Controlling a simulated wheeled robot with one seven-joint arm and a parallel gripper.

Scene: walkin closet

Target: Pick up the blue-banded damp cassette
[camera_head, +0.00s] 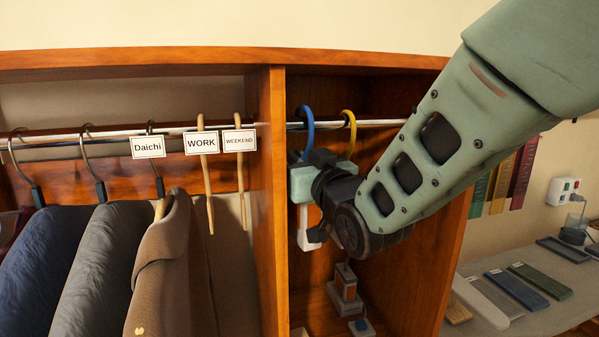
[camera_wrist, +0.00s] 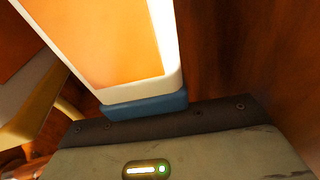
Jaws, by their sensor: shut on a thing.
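The blue-banded damp cassette (camera_wrist: 125,45) fills the upper left of the wrist view, tilted, with an orange panel, a white frame and a blue band (camera_wrist: 145,107) at the end nearest my gripper's grey edge. My gripper (camera_head: 314,208) is in the narrow right compartment of the closet, shut on the cassette. A blue hook (camera_head: 307,124) is on the rail just above. My fingertips are not clear in the wrist view.
A yellow hook (camera_head: 351,125) hangs right beside the blue one. A wooden divider (camera_head: 272,200) stands close on the left, with hanging clothes beyond. Small boxed items (camera_head: 345,283) stand below. A counter (camera_head: 530,285) with flat strips lies right.

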